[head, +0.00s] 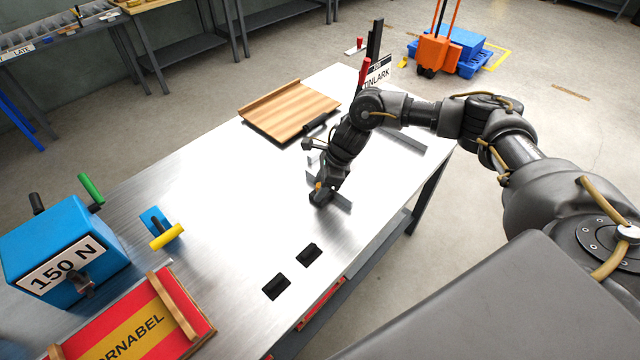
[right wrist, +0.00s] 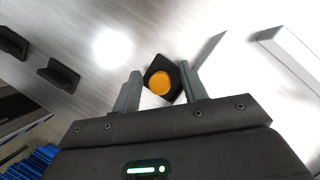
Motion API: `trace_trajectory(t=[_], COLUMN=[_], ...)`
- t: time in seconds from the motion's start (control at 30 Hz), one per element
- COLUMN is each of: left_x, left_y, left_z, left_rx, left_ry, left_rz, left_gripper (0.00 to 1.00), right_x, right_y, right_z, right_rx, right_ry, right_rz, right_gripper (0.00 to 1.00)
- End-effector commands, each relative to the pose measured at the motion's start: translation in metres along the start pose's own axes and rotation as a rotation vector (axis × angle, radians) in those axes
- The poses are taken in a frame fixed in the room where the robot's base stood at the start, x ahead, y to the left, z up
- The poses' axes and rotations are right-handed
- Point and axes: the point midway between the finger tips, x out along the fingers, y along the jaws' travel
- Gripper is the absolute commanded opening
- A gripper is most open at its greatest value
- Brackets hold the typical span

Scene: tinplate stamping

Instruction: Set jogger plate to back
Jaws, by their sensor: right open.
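My right gripper (head: 321,190) is low over the metal table, open, with its fingers pointing down. In the right wrist view my right gripper (right wrist: 160,74) has its two grey fingers on either side of a black block with a round orange top (right wrist: 159,83). Whether either finger touches the block cannot be told. In the head view the black block (head: 320,199) is partly hidden by the gripper. A thin grey metal strip (head: 343,203) lies just right of it; I cannot tell for sure whether this is the jogger plate. My left gripper is not in view.
A wooden board (head: 290,108) lies behind the gripper, and a longer grey rail (head: 405,138) right of it. Two black pads (head: 276,287) lie toward the front edge. A blue "150 N" box (head: 62,255) and a red-yellow tray (head: 190,312) stand left. The table's middle is clear.

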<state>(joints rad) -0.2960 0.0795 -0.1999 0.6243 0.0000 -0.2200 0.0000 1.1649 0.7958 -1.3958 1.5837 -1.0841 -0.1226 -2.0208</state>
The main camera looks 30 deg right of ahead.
Motion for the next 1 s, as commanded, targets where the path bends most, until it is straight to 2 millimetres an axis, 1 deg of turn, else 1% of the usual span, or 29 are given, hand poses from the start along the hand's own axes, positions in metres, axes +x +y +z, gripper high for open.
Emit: trace_trajectory(t=[0.23, 0.57, 0.8, 0.87, 1.0], left_x=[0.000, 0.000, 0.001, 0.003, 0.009], left_y=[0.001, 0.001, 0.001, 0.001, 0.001], left_z=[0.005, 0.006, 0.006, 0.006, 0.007], left_rx=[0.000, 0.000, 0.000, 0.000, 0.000], left_ry=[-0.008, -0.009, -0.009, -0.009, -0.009], left_rz=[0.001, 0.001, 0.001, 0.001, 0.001], left_gripper=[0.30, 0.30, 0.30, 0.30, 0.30], right_x=[0.001, 0.001, 0.002, 0.005, 0.014], right_y=[0.000, 0.000, 0.002, 0.008, 0.030], right_z=[0.000, 0.000, 0.002, 0.007, 0.026], right_rx=[0.001, 0.001, -0.001, -0.002, -0.006], right_ry=[0.001, 0.000, 0.000, -0.001, -0.002], right_rz=[0.000, 0.000, 0.001, 0.003, 0.006], right_gripper=[0.43, 0.00, 0.00, 0.00, 0.00])
